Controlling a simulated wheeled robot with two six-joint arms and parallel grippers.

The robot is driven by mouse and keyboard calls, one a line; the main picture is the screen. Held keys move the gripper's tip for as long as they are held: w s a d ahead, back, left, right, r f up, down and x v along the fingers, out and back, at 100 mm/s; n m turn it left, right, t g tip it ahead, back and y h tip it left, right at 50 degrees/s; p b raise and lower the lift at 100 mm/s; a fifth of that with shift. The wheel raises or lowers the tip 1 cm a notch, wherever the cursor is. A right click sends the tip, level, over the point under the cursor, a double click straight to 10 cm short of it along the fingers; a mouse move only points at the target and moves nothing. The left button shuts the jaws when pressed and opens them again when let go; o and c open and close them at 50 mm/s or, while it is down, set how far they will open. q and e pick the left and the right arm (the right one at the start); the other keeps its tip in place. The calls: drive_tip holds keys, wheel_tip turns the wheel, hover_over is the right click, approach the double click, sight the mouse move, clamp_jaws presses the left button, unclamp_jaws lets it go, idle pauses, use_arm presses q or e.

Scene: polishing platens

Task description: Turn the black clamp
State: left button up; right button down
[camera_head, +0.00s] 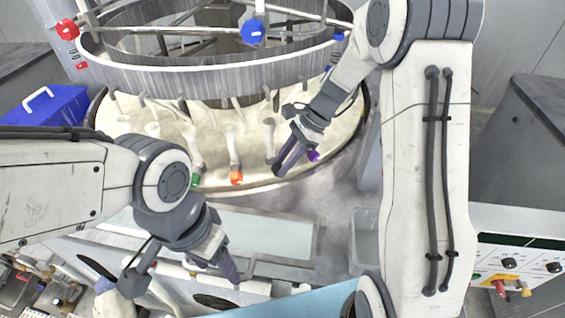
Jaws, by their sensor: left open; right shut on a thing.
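My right gripper (283,168) reaches down from the upper right to the front rim of the round platen (349,152). Its dark fingers are shut on the black clamp, between the orange clamp (236,178) and the purple clamp (313,156). The fingers hide the black clamp almost wholly, so its angle cannot be told. A pale stem (269,137) rises just behind the fingertips. My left gripper (228,268) is open and empty, low in front of the platen and apart from the clamps.
A green clamp (195,180) sits left of the orange one. A blue box (52,108) is at left. A control panel (515,262) is at lower right.

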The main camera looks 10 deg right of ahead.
drive_tip(key=c, duration=0.6)
unclamp_jaws()
drive_tip(key=shift+c, duration=0.2)
drive_tip(key=s+b+v, duration=0.1)
drive_tip(key=b+v, duration=0.1)
drive_tip(key=v, duration=0.8)
drive_tip(key=shift+w+r, duration=0.25)
drive_tip(key=shift+w, duration=0.3)
drive_tip(key=shift+d, duration=0.1)
